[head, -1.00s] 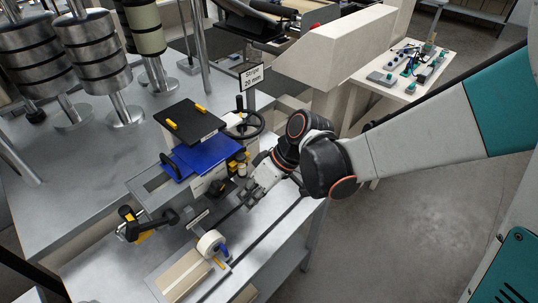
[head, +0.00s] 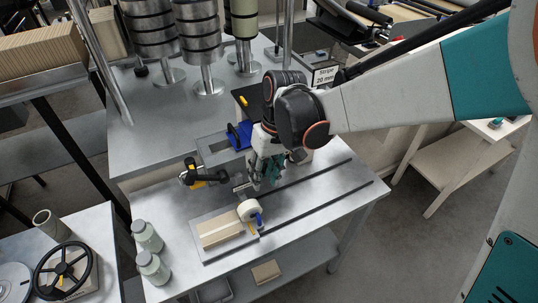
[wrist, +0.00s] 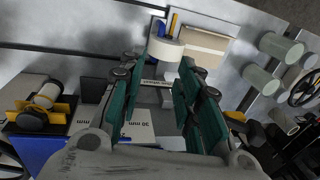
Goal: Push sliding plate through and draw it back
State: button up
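The blue device (head: 239,134) with its grey metal body (head: 215,150) stands on the steel bench, partly hidden behind my wrist. A small grey metal plate (head: 243,189) sits at its front; it may be the sliding plate, but I cannot tell. In the wrist view a labelled metal strip (wrist: 155,84) and a white "30 mm" label (wrist: 142,132) show between and below my fingers. My gripper (head: 264,176) points down just right of the small plate. In the wrist view its teal fingers (wrist: 160,100) stand apart with nothing clearly held. Whether they touch the plate is unclear.
A tape roll (head: 249,210) and a brown pad on a tray (head: 215,256) lie in front. Bottles (head: 150,266) and a handwheel (head: 65,270) stand further left. The bench right of my gripper is mostly clear, with dark rails.

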aim_at(256, 210)
jog(key=f+b, duration=0.3)
jog(key=f, duration=0.1)
jog(key=s+a+f+b, duration=0.1)
jog(key=f+b, duration=0.2)
jog(key=f, duration=0.2)
jog(key=a+f+b, duration=0.1)
jog(key=f+b, duration=0.1)
jog(key=f, duration=0.2)
jog(key=shift+s+a+f+b, duration=0.1)
jog(key=shift+s+f+b, duration=0.05)
jog(key=shift+b, duration=0.25)
jog(key=shift+c, duration=0.5)
grip_shut()
